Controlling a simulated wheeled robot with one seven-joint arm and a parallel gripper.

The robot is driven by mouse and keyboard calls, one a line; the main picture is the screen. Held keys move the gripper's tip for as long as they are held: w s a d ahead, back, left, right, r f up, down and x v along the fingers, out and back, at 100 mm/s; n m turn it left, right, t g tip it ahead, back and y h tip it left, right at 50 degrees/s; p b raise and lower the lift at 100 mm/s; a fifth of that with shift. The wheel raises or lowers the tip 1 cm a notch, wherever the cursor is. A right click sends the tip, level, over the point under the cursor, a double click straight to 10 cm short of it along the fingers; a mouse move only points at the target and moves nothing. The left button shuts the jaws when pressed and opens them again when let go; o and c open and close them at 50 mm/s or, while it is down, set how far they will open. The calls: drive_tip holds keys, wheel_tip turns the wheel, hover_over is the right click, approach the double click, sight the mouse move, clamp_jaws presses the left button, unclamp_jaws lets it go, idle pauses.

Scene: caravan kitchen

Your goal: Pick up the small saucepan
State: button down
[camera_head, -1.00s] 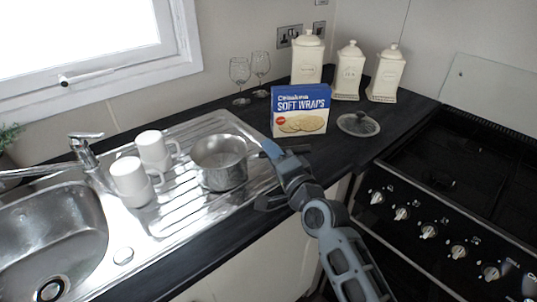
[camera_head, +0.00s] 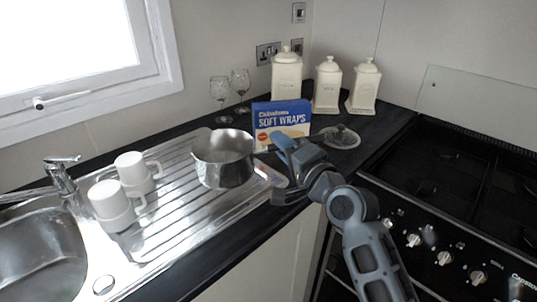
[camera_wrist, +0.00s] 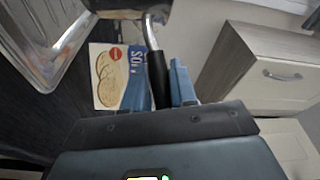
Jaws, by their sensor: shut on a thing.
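The small saucepan (camera_head: 222,168) is a shiny metal pan with a dark handle. In the head view it appears raised a little above the drainer, slightly tilted. My gripper (camera_head: 277,158) is to its right, shut on the handle. In the wrist view the black handle (camera_wrist: 158,78) runs between the jaws of my gripper (camera_wrist: 168,88), against a blue finger. Part of the metal pan (camera_wrist: 130,8) shows at the top edge there. In the head view the gripper hides most of the handle.
White mugs (camera_head: 110,203) stand on the metal drainer (camera_head: 178,215) left of the pan. A soft wraps box (camera_head: 282,117), glass lid (camera_head: 342,137), wine glasses (camera_head: 221,92) and cream canisters (camera_head: 327,86) stand behind. The hob (camera_head: 465,185) is at right.

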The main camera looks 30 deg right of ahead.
sight(309, 137)
drive_tip(key=shift+s+d+r+b, duration=0.15)
drive_tip(key=shift+s+d+r, duration=0.35)
drive_tip(key=shift+d, duration=0.25)
drive_tip(key=shift+s+d+r+b, duration=0.15)
drive_tip(key=shift+s+d+r, duration=0.3)
drive_tip(key=shift+d+r, duration=0.3)
drive_tip(key=shift+s+d+r+b, duration=0.15)
drive_tip(key=shift+s+d+r, duration=0.3)
drive_tip(key=shift+d, duration=0.45)
idle(2.6)
